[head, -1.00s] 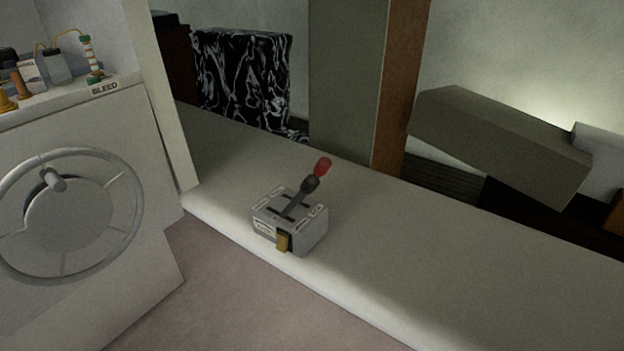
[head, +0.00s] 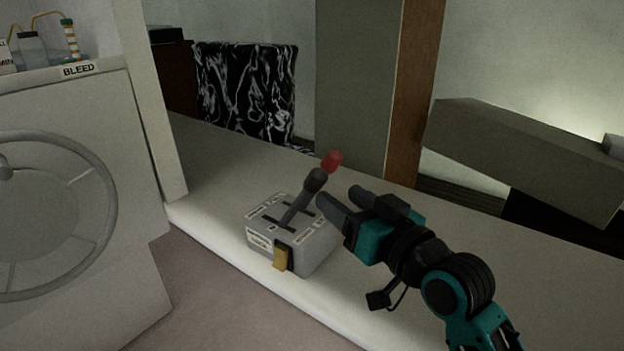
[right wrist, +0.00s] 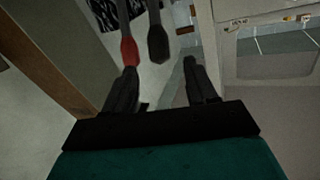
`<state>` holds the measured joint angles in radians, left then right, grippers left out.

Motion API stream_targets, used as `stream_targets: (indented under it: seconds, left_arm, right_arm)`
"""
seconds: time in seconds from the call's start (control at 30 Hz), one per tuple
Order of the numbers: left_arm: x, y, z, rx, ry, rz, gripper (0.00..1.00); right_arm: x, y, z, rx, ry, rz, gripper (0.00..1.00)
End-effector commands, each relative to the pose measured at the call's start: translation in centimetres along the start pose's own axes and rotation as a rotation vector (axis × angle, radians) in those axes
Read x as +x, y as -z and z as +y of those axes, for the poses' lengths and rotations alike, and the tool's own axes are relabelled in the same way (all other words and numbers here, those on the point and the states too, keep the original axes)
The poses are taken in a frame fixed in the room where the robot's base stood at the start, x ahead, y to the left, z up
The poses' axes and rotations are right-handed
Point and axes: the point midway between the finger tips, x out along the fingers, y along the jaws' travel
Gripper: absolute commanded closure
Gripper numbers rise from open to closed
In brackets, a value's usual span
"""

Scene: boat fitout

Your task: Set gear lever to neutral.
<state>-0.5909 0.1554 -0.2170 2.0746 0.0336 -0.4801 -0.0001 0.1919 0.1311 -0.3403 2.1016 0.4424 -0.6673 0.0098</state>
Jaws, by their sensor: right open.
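The gear lever unit is a grey box (head: 292,238) with slots and small labels on top, standing on the pale ledge. Two levers rise from it, tilted up to the right in the head view: one has a black knob (head: 316,180), the other a red knob (head: 332,160). My right gripper (head: 342,197) is open and empty, just right of the levers. In the right wrist view, the red knob (right wrist: 129,52) lies near the left fingertip and the black knob (right wrist: 158,44) lies between the fingertip lines. I cannot tell whether any finger touches a lever. My left gripper is not in view.
A yellow tab (head: 281,257) sits on the box front. A wheel (head: 50,215) is mounted on the white cabinet at left, under a BLEED label (head: 78,70). A post (head: 360,90) stands behind the ledge. The ledge (head: 205,180) left of the box is clear.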

Motion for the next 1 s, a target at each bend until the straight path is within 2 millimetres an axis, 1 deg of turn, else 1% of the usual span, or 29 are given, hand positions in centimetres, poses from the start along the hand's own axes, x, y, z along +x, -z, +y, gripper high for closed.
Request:
stream_targets:
  seconds: [0.03,0.2,0.4,0.5,0.6,0.93,1.0]
  left_arm:
    - [0.1,-0.4,0.0,0.0,0.0,-0.003,0.43]
    - [0.4,-1.1,0.0,-0.001,0.0,-0.007,0.43]
    - [0.7,-1.5,-0.1,-0.002,0.001,-0.008,0.43]
    - [0.8,-1.6,-0.1,-0.002,0.001,-0.008,0.43]
    - [0.8,-1.7,-0.1,-0.003,0.002,-0.007,0.43]
    - [0.9,-1.6,0.1,-0.011,0.003,-0.005,0.43]
    - [0.9,-1.6,0.1,-0.012,0.003,-0.004,0.43]
  right_arm:
    - [1.2,-0.1,0.0,0.002,0.0,0.002,0.43]
    - [4.8,-0.1,0.0,0.002,0.001,0.002,0.43]
    - [7.9,-0.1,0.0,0.0,0.0,0.001,0.43]
    - [8.8,-0.1,0.1,0.0,-0.001,0.0,0.43]
    - [9.3,-0.1,0.1,0.0,-0.001,-0.001,0.43]
    - [9.6,-0.1,0.1,-0.001,-0.001,0.0,0.43]
    - [9.5,-0.1,0.1,-0.001,-0.001,0.0,0.5]
